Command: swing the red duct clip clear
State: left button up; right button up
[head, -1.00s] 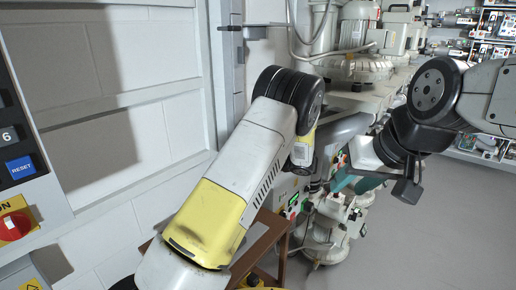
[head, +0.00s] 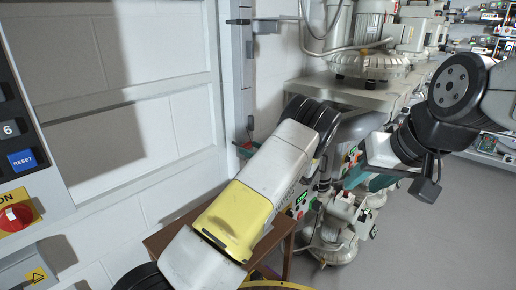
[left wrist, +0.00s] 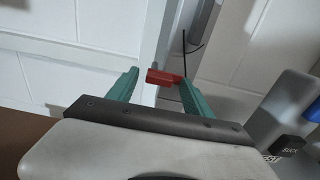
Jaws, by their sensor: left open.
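The red duct clip (left wrist: 163,77) shows in the left wrist view as a small red bar, in front of the pale wall frame. It also shows as a small red spot beside the wall duct in the head view (head: 247,145). My left gripper (left wrist: 159,79) has two green fingers spread apart, with the clip in the gap near their tips. I cannot tell whether either finger touches it. In the head view my left forearm hides most of that gripper. My right gripper (head: 368,181) has teal fingers in front of the machines; their gap is unclear.
A control panel (head: 22,160) with a RESET button and red knob stands at the left. A brown table (head: 165,238) is below my left arm. Grey machines (head: 375,65) stand at the back centre. Open grey floor (head: 440,240) lies at the right.

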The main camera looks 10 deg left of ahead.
pick_arm(q)
jog(key=shift+a, duration=0.1)
grip_shut()
jog(key=shift+n, duration=0.4)
jog(key=n, duration=0.4)
jog(key=shift+r, duration=0.2)
jog(key=n, duration=0.4)
jog(key=shift+s+r, duration=0.15)
jog(key=n, duration=0.9)
jog(key=shift+s+a, duration=0.25)
jog(key=shift+s, duration=0.05)
